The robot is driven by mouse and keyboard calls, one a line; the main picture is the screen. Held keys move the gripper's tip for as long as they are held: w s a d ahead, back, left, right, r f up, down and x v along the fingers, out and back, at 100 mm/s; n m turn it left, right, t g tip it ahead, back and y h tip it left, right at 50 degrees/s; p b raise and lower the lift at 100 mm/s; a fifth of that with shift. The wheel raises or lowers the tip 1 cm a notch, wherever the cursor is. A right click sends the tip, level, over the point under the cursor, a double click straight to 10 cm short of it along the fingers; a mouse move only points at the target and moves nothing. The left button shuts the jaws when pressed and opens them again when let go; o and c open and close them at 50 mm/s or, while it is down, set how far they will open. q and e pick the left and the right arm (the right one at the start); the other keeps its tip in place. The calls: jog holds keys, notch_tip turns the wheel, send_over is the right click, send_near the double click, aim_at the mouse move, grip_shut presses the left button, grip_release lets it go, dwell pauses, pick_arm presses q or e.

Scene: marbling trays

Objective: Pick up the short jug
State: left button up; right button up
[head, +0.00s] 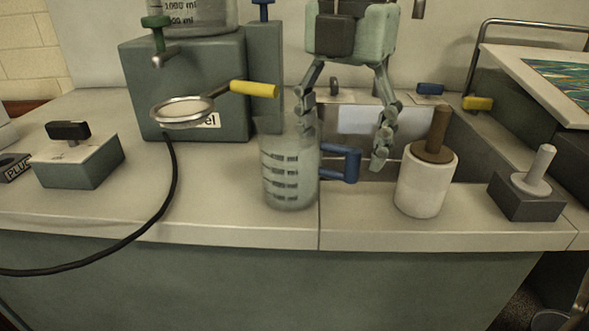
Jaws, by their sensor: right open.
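A clear jug (289,178) with dark level marks and a blue handle (346,163) on its right stands upright near the counter's front edge. My right gripper (344,150) hangs down from the top, open, with its fingers spread. Its left finger overlaps the jug's right rim in the picture; I cannot tell whether it touches. Its right finger is to the right of the handle. The handle shows between and slightly below the fingers. My left gripper is not in view.
A grey stand (190,75) behind holds another marked vessel (195,15), cut off at the top. A strainer (182,111) with a yellow handle sticks out before it. A white cylinder (422,190) with a brown handle stands right of the jug.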

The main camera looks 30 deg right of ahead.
aim_at(338, 177)
notch_tip(338, 177, down, 6)
jog(key=shift+f, duration=0.25)
grip_shut()
dwell(0.6)
